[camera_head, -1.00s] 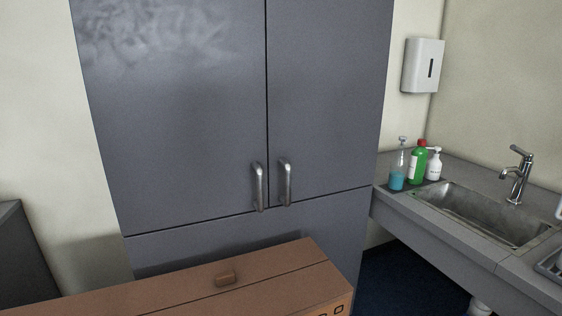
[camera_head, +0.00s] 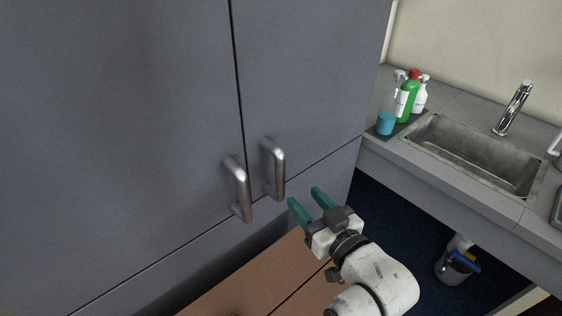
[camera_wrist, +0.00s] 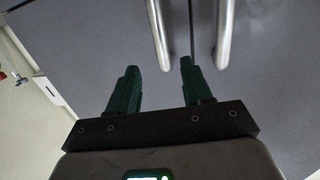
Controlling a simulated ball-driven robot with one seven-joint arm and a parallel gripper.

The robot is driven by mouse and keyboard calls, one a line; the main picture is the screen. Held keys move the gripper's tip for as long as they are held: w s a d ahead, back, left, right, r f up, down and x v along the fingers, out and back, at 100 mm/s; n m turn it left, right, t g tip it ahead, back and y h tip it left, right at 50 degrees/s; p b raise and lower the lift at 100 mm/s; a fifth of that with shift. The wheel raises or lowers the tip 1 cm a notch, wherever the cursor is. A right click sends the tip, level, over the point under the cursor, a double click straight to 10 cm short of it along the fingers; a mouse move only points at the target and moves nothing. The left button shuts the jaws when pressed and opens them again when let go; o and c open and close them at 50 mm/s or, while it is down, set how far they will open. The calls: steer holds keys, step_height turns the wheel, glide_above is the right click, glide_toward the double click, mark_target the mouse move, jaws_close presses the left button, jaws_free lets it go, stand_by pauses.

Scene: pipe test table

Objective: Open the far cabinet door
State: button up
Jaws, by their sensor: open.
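Two tall grey cabinet doors stand side by side in the head view, the left door (camera_head: 110,120) and the right door (camera_head: 310,70), split by a dark vertical seam. Each has a metal bar handle by the seam: the left handle (camera_head: 238,190) and the right handle (camera_head: 274,170). My gripper (camera_head: 305,197) with green fingers is open and empty, just right of and below the right handle, apparently apart from it. In the wrist view the fingers (camera_wrist: 156,78) point at the doors. One handle (camera_wrist: 158,35) shows between and beyond the fingertips; the other (camera_wrist: 226,35) lies right of them.
A brown wooden top (camera_head: 225,285) lies low before the cabinet, under my gripper. To the right is a grey counter with a sink (camera_head: 475,155), faucet (camera_head: 513,108) and several bottles (camera_head: 408,100). Blue floor (camera_head: 400,215) shows below the counter, with a bucket (camera_head: 455,268).

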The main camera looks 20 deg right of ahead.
mark_target(283, 169)
steer(key=shift+t, duration=0.3)
steer(key=w, duration=0.3)
steer(key=w+a+r+p, duration=0.1)
steer(key=w, duration=0.3)
steer(key=w+p, duration=0.1)
steer(key=w, duration=0.3)
steer(key=shift+w+a+r, duration=0.15)
steer(key=shift+w+a, duration=0.1)
steer(key=shift+c, duration=0.4)
jaws_close()
